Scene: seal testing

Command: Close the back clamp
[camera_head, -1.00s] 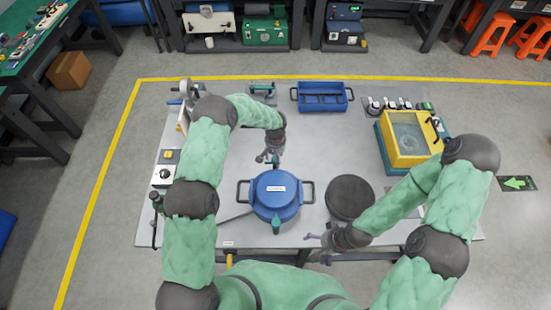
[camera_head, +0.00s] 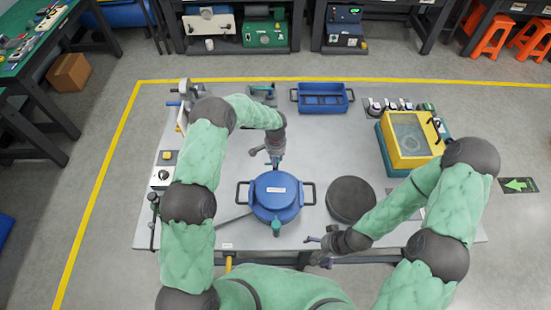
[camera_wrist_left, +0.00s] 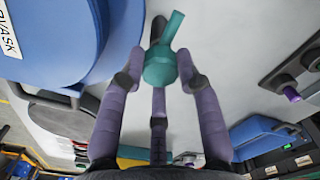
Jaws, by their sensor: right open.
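A round blue pot (camera_head: 276,193) with a labelled lid and a black handle on each side stands on the grey table. Its back clamp (camera_head: 277,164) is a small teal part at the rear rim, partly hidden by my left gripper (camera_head: 268,153). In the left wrist view, the teal clamp (camera_wrist_left: 161,66) lies between the purple fingers of my left gripper (camera_wrist_left: 171,42). The fingers are spread around it; contact is unclear. A teal front clamp (camera_head: 276,226) sits at the near rim. My right gripper (camera_head: 314,241) is open and empty by the table's front edge.
A dark round disc (camera_head: 350,198) lies right of the pot. A blue tray (camera_head: 322,110) is at the back, and a yellow-framed box (camera_head: 408,135) at the right. The table (camera_head: 325,150) is clear behind the disc.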

